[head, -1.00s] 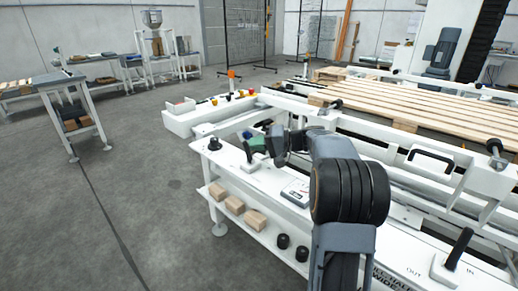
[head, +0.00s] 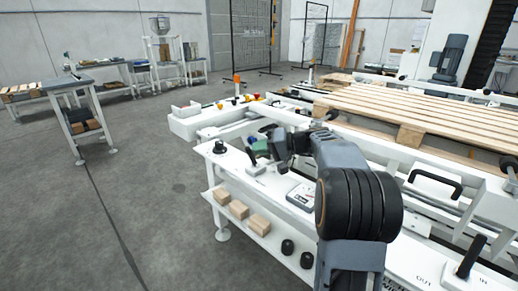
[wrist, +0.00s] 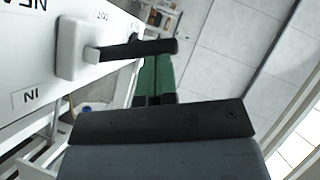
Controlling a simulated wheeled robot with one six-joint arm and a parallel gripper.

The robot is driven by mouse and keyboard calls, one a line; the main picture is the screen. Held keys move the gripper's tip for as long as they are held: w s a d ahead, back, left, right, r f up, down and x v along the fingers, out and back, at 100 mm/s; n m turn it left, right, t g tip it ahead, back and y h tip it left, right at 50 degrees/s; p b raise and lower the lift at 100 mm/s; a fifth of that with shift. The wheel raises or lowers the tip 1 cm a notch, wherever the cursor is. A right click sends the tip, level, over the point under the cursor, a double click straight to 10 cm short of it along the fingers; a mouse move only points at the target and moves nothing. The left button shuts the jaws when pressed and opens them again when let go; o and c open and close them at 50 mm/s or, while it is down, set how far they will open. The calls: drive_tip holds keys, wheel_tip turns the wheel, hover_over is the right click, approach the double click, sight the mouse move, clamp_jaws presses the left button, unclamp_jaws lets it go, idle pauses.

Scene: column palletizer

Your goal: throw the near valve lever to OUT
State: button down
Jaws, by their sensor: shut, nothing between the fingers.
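The near valve lever (head: 249,157) is a black handle on a white block at the left end of the white bench, leaning left in the head view. The wrist view shows the lever (wrist: 140,49) close up, standing out from its white block (wrist: 75,48). The IN label (wrist: 28,97) is below the block, the OUT label (wrist: 103,17) above it. My gripper (head: 261,147), with green fingers, is shut and empty, just right of the lever. In the wrist view the lever crosses in front of the green fingers (wrist: 153,82) and hides part of them; contact cannot be told.
Another black lever (head: 470,256) with OUT and IN labels stands at the lower right. A black knob (head: 219,147) and a grey device (head: 302,196) are on the bench. Wooden blocks (head: 238,209) lie on the shelf below. The floor (head: 150,200) to the left is clear.

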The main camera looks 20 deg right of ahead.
drive_tip(key=w+d+p+v, duration=0.1)
drive_tip(key=p+v, duration=0.4)
drive_tip(key=v, duration=0.7)
drive_tip(key=shift+w+d+r, duration=0.4)
drive_tip(key=shift+w+d, duration=0.05)
drive_tip(key=shift+d, duration=0.05)
